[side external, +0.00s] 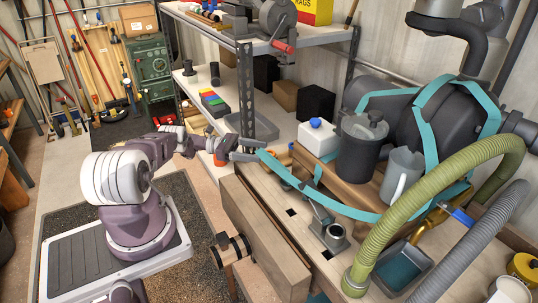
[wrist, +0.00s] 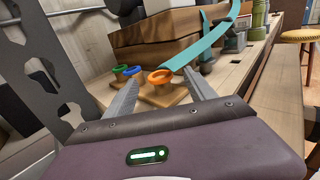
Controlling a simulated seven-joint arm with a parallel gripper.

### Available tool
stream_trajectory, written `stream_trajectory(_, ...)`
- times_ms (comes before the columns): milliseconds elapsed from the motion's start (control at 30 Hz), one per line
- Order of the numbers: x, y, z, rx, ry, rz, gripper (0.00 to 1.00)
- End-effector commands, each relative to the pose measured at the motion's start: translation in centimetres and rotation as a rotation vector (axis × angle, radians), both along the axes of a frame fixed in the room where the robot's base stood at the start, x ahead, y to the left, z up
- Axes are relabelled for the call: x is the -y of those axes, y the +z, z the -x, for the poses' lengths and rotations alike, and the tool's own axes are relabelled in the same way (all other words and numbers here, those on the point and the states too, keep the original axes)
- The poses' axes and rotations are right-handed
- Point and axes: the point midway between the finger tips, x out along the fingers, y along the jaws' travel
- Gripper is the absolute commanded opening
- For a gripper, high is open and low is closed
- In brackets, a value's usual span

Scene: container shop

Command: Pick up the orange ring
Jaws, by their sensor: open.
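In the wrist view the orange ring (wrist: 160,77) sits at the top of a small tan wooden piece on the bench. A blue ring (wrist: 133,71) and a green ring (wrist: 119,68) are just behind it to the left. My gripper (wrist: 162,76) is open, with one finger on each side of the orange ring in the picture. The remaining distance to the ring is hard to judge, and I see no contact. In the side view my gripper (side external: 258,150) reaches over the bench's left end. I cannot clearly make out the orange ring there.
A wooden block (wrist: 170,38) with a teal strap stands behind the rings. In the side view a dark canister (side external: 362,150), a white box (side external: 318,138) and a green hose (side external: 440,190) crowd the bench. A metal shelf upright (wrist: 45,75) is close on the left.

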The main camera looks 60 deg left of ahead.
Motion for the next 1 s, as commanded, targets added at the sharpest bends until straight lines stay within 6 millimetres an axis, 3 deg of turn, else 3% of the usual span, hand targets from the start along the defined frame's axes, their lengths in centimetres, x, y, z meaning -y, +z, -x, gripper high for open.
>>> stream_trajectory(267,2.1,-0.2,-2.1,-0.005,-0.001,0.004,0.64)
stream_trajectory(500,5.1,-0.2,-5.2,-0.004,-0.001,0.001,0.64)
stream_trajectory(733,5.4,-0.2,-5.5,-0.004,0.001,-0.001,0.64)
stream_trajectory(767,5.4,-0.2,-5.5,-0.004,0.001,-0.001,0.62)
stream_trajectory(1000,5.4,-0.2,-5.5,-0.004,0.001,-0.001,0.15)
